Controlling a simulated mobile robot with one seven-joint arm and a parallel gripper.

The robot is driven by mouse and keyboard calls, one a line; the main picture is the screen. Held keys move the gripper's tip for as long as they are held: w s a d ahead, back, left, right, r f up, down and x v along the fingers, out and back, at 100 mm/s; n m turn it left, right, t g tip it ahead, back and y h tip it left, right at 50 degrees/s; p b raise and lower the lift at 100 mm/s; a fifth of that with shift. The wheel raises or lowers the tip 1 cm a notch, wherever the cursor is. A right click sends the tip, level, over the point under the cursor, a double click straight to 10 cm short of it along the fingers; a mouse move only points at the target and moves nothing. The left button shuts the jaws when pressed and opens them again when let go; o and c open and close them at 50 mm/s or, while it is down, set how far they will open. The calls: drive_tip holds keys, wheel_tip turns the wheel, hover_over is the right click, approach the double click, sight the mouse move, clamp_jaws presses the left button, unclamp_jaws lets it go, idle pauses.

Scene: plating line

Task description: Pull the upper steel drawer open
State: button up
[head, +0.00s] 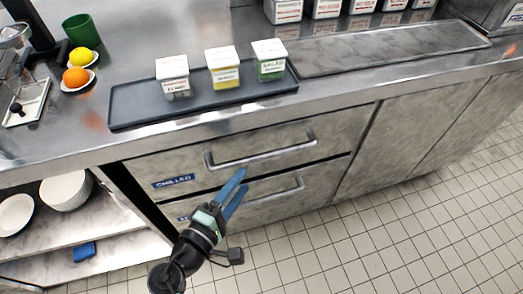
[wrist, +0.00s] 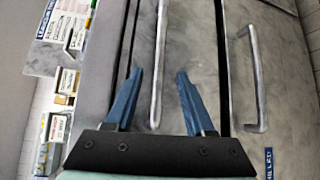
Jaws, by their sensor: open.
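The upper steel drawer (head: 330,126) is shut, with a horizontal bar handle (head: 262,153) and a blue label at its left. My gripper (head: 242,178) has blue fingers, open and empty, in front of the drawer fronts just below the upper handle in the head view. In the wrist view, the upper handle (wrist: 158,65) runs between the two open fingertips (wrist: 158,75). I cannot tell whether the fingertips reach past the bar. The lower drawer's handle (wrist: 257,85) lies to the right in the wrist view, outside the fingers.
The counter above holds a dark tray (head: 135,112) with three labelled tubs, a green cup (head: 82,30), a lemon and an orange. An open shelf with white bowls (head: 66,190) is left of the drawers. Tiled floor (head: 400,230) in front is clear.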

sight(258, 161)
drive_tip(key=x, duration=1)
drive_tip(key=shift+w+d+b, duration=0.1)
drive_tip(key=shift+w+b, duration=0.1)
drive_tip(key=shift+b, duration=0.2)
clamp_jaws()
idle(0.8)
